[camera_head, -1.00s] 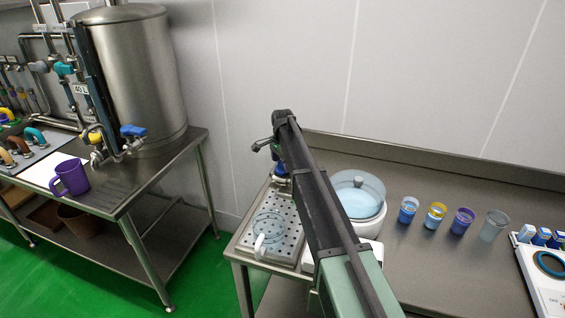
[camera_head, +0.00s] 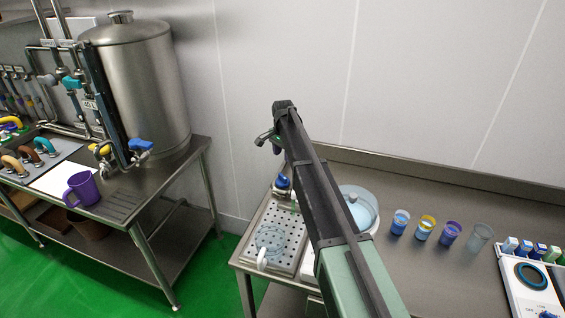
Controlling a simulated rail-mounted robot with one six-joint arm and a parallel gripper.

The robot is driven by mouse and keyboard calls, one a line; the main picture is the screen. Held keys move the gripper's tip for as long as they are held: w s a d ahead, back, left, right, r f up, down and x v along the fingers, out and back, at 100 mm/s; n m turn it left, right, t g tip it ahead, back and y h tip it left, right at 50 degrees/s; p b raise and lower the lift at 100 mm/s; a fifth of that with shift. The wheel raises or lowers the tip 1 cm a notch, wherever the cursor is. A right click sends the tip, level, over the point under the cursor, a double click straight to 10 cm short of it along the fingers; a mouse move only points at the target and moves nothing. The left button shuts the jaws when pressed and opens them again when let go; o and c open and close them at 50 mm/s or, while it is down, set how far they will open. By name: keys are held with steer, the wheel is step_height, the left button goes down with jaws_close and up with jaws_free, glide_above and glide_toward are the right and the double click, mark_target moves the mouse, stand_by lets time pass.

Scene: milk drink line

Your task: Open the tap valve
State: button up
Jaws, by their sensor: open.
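A steel tank (camera_head: 145,85) stands on the left steel table. At its base are a valve with a blue handle (camera_head: 140,145) and one with a yellow handle (camera_head: 101,151); which is the tap valve is not clear from the view. A purple mug (camera_head: 82,190) stands in front of them on the table. My gripper (camera_head: 262,138) is small in the view, open, at the far end of my dark arm. It is to the right of the valves and apart from them, and nothing shows between its fingers.
Below my gripper are a blue-topped fitting (camera_head: 282,183) and a perforated drip tray (camera_head: 285,222) with a clear glass (camera_head: 270,241). A lidded bowl (camera_head: 366,210) is partly behind my arm. Several cups (camera_head: 425,228) stand further right. A floor gap (camera_head: 205,262) separates the two tables.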

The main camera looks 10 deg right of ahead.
mark_target(283, 176)
steer(key=n, duration=0.3)
steer(key=shift+r+n, duration=0.1)
steer(key=shift+n, duration=0.3)
steer(key=shift+c, duration=0.6)
step_height(283, 176, down, 11)
steer(key=n+b, duration=1.1)
steer(key=shift+a, duration=0.1)
steer(key=shift+r, duration=0.1)
steer(key=shift+c, duration=0.3)
